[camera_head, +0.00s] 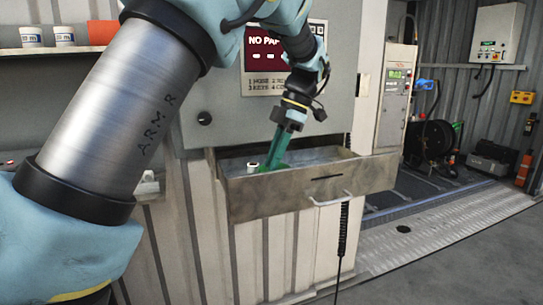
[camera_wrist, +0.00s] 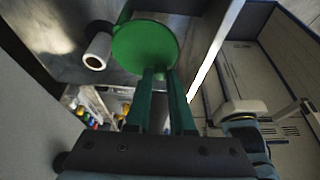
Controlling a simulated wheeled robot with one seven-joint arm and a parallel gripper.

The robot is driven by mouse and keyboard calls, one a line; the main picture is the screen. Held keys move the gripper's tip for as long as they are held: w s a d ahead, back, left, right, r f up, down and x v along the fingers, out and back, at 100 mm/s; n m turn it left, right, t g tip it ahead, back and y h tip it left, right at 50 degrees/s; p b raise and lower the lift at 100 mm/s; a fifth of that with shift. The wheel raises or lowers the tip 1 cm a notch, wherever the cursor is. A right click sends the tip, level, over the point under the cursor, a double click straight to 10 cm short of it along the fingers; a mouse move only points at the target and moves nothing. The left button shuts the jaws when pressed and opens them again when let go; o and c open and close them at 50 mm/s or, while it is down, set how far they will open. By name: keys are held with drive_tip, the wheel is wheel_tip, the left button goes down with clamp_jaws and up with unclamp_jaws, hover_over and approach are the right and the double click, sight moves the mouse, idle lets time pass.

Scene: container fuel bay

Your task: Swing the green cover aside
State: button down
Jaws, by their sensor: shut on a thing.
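The green cover (camera_wrist: 145,44) is a round flat disc, seen in the wrist view just beyond my fingertips. In the head view only a little green (camera_head: 270,167) shows low in the open metal drawer (camera_head: 330,185), mostly hidden by my gripper. My gripper (camera_head: 276,160) points down into the drawer. In the wrist view my gripper (camera_wrist: 160,72) has its two dark green fingers close together at the near edge of the cover, shut on it. A short pale hollow cylinder (camera_wrist: 97,46) stands beside the cover; it also shows in the head view (camera_head: 252,167).
The drawer's front wall and white handle (camera_head: 330,199) face out below my gripper. A grey panel with a red sign (camera_head: 264,55) rises behind my arm. A shelf (camera_head: 60,51) with white containers is at upper left. Open floor (camera_head: 440,260) lies at right.

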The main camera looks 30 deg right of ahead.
idle(0.4)
drive_tip(key=c, duration=0.8)
unclamp_jaws()
drive_tip(key=b+v, duration=0.1)
drive_tip(key=v, duration=1)
drive_tip(key=shift+a+f, duration=0.1)
